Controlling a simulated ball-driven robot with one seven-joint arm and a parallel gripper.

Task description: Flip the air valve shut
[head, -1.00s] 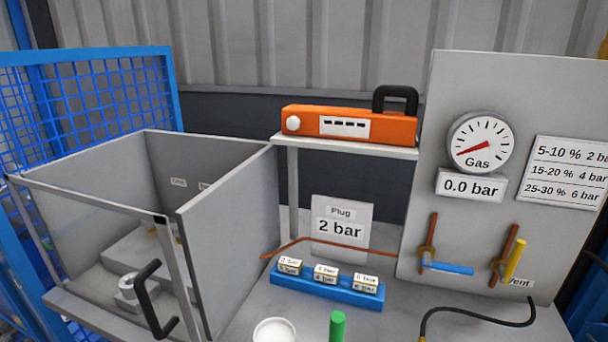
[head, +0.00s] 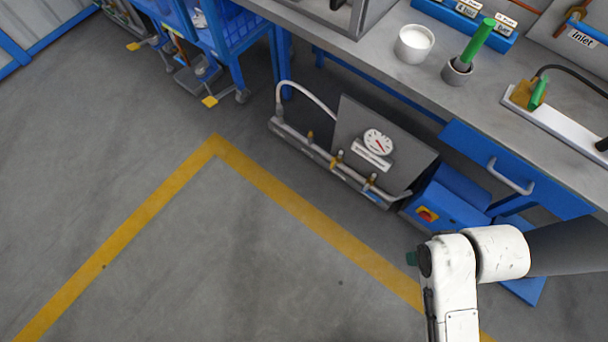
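No valve here carries a label I can read as air. A low manifold (head: 330,160) stands on the floor under the bench, with a panel and round gauge (head: 378,142) behind it. On the bench, a brass valve with a green handle (head: 538,94) sits on a pale strip. Another valve stands by the "Inlet" label (head: 582,38), cut by the frame edge. My gripper is out of view; only my white arm links show, lower right.
The grey bench (head: 385,75) holds a white cup (head: 414,43), a green-handled tool in a grey holder (head: 478,45) and a blue block rack. A blue drawer (head: 515,170) and blue box (head: 435,208) lie below. A blue trolley stands upper left. The yellow-lined floor (head: 220,240) is clear.

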